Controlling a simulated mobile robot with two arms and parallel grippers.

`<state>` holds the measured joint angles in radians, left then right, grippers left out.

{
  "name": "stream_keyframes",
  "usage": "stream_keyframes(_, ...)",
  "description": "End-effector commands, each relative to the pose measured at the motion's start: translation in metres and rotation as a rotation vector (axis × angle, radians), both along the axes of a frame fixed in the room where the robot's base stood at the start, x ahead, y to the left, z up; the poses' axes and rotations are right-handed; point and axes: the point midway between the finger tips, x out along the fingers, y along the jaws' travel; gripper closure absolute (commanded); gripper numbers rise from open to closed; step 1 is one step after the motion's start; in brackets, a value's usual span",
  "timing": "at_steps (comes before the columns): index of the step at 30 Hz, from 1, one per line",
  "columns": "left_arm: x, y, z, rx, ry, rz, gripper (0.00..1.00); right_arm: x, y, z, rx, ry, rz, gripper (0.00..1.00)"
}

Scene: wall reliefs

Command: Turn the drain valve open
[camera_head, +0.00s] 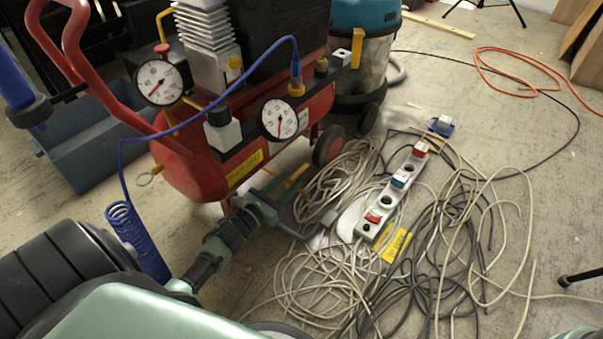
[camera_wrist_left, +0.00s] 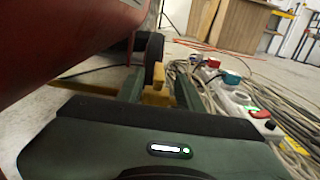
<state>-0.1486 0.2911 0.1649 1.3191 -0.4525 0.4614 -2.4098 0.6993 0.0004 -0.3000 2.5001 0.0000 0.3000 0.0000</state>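The red air compressor (camera_head: 185,170) stands at left centre in the head view, its tank low over the floor. A yellow drain valve lever (camera_head: 293,179) shows under the tank. It also shows in the left wrist view (camera_wrist_left: 157,97). My left gripper (camera_head: 287,187) reaches in low beside the tank. Its two fingers (camera_wrist_left: 160,90) stand apart, one on each side of the yellow lever. I see no clear grip on it; contact is too small to tell. The valve body is hidden behind the fingers and tank. My right gripper is not in view.
Tangled cables (camera_head: 430,250) and a power strip (camera_head: 395,190) lie right of my left gripper. A black wheel (camera_head: 328,147) of the compressor is close behind it. A blue coiled hose (camera_head: 135,240) hangs at left. A blue-topped vacuum (camera_head: 362,60) stands behind.

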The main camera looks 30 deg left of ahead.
Motion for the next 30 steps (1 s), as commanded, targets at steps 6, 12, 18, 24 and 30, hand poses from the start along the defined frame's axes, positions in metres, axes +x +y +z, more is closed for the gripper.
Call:
stream_keyframes(6, 0.009, 0.001, -0.003, 0.009, 0.000, 0.001, 0.64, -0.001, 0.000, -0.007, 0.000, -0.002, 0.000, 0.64)
stream_keyframes(12, 0.040, -0.002, -0.004, 0.008, -0.003, 0.000, 0.64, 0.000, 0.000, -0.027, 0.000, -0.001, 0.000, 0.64)
stream_keyframes(18, 0.068, -0.004, -0.003, 0.007, -0.002, 0.001, 0.64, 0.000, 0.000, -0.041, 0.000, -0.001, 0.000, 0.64)
stream_keyframes(24, 0.078, -0.005, 0.000, 0.007, -0.001, 0.001, 0.64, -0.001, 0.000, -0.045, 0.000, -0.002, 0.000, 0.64)
stream_keyframes(30, 0.078, -0.005, 0.000, 0.006, 0.001, 0.002, 0.64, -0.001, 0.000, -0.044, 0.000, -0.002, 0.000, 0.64)
